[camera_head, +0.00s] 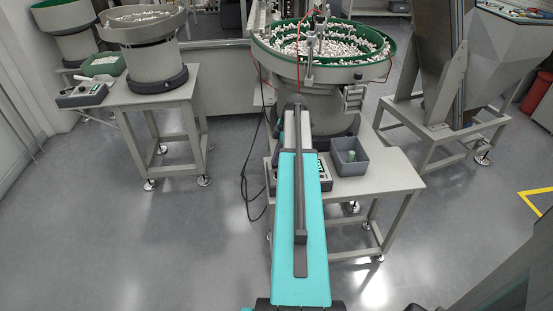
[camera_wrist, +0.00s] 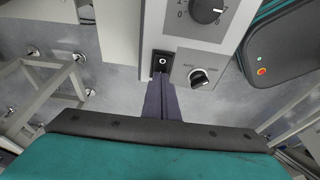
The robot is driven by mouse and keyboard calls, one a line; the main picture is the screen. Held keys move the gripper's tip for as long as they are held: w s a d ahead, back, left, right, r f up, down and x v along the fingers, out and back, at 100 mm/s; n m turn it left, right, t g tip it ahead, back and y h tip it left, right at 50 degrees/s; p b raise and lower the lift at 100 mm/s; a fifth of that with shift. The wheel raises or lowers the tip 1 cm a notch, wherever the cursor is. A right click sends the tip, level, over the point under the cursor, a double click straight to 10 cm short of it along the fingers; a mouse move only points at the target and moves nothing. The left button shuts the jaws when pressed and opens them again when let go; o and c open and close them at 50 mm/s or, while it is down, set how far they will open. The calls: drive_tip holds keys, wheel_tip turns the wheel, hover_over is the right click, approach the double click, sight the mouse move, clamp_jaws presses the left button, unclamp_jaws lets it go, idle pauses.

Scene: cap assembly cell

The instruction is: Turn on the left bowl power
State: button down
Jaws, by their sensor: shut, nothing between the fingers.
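In the wrist view, a grey control panel (camera_wrist: 182,25) carries a black rocker switch (camera_wrist: 161,60) with a white round mark. A large black dial (camera_wrist: 207,10) and a smaller selector knob (camera_wrist: 199,78) sit to its right. My gripper (camera_wrist: 161,78) is shut and empty, its tips at the lower edge of the switch; I cannot tell whether they touch it. In the head view, my arm reaches to the middle bowl feeder (camera_head: 275,52), green inside and full of white parts. Its control box (camera_head: 323,174) is partly hidden behind my arm, and my fingertips are hidden.
A grey bin (camera_head: 349,156) stands on the bench (camera_head: 385,178) right of my arm. Another bowl feeder (camera_head: 143,32) with a control box (camera_head: 82,94) is on a left bench. A hopper stand (camera_head: 430,125) is at right. Dark cables (camera_head: 255,150) hang beside the middle bench. The floor between benches is clear.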

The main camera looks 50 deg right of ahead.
drive_tip(key=shift+s+d+f, duration=0.15)
drive_tip(key=shift+s+d, duration=0.55)
drive_tip(key=shift+d, duration=0.05)
drive_tip(key=shift+r+p, duration=0.55)
drive_tip(key=shift+r, duration=0.25)
drive_tip(key=v, duration=1.2)
drive_tip(key=shift+s+r, duration=0.15)
drive_tip(key=shift+r, duration=0.1)
